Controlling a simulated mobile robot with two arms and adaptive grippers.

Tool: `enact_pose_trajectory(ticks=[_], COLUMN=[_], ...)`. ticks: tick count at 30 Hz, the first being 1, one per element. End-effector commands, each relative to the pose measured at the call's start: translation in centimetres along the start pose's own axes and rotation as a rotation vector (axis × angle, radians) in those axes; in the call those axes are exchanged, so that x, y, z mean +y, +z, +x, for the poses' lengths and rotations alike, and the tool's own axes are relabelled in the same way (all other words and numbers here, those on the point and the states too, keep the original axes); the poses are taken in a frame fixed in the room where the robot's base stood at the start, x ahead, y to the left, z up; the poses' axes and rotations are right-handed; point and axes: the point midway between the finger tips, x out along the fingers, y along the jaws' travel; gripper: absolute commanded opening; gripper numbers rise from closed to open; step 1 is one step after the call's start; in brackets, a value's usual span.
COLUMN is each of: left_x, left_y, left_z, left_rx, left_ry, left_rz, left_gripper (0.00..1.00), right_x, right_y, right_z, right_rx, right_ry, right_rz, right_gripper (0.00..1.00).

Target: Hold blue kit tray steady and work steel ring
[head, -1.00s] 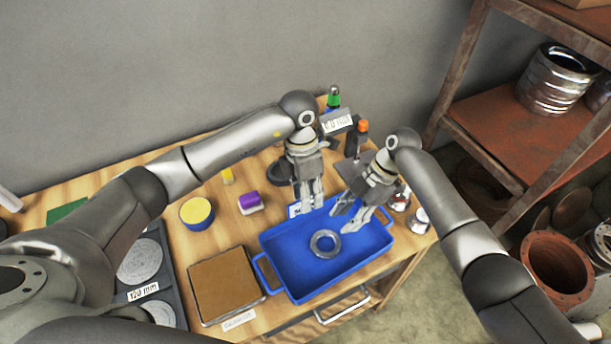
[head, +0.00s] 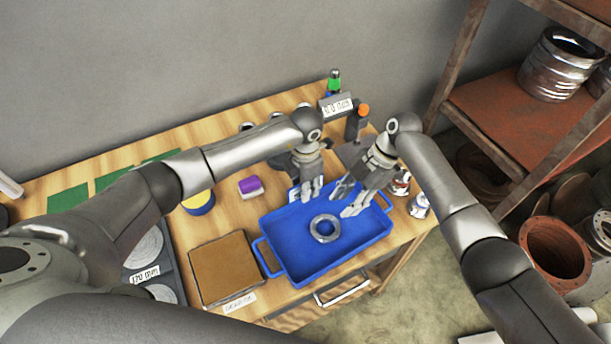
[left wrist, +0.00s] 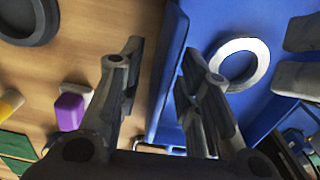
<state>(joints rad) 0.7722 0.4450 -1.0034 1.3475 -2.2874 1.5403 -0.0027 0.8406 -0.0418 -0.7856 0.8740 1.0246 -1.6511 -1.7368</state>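The blue kit tray (head: 290,262) sits on the wooden bench near its front edge. The steel ring (head: 314,230) lies flat on the tray floor and shows in the left wrist view (left wrist: 263,62). My left gripper (head: 312,190) is open at the tray's back edge, pointing down. In the left wrist view its fingers (left wrist: 160,58) are apart, with the tray's blue wall (left wrist: 168,85) between them; contact is unclear. My right gripper (head: 347,203) is open and empty above the tray's right part, behind and right of the ring. Its fingers show beside the ring in the left wrist view (left wrist: 300,58).
A brown board (head: 222,270) lies left of the tray. A purple-and-white block (head: 250,187) and a yellow-topped blue round container (head: 198,203) stand behind it. Small cans (head: 419,207) stand right of the tray. A rusty shelf (head: 500,105) rises at right.

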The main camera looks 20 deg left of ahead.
Motion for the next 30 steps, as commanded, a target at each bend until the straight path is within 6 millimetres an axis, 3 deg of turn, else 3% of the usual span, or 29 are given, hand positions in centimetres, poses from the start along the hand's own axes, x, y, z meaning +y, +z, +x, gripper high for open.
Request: enact_pose_trajectory(ticks=[11,18,30], left_x=[-0.02,-0.03,-0.01], left_y=[0.03,0.03,0.03], left_z=[0.55,0.53,0.51], left_rx=[-0.001,-0.001,-0.001], left_ry=[0.0,0.0,0.0], left_rz=[0.001,0.001,0.0], left_gripper=[0.32,0.01,0.0], right_x=[0.0,0.0,0.0], right_y=[0.0,0.0,0.0], right_z=[0.0,0.0,0.0], right_rx=[0.0,0.0,0.0], right_ry=[0.0,0.0,0.0], right_rz=[0.0,0.0,0.0], right_gripper=[0.36,0.36,0.36])
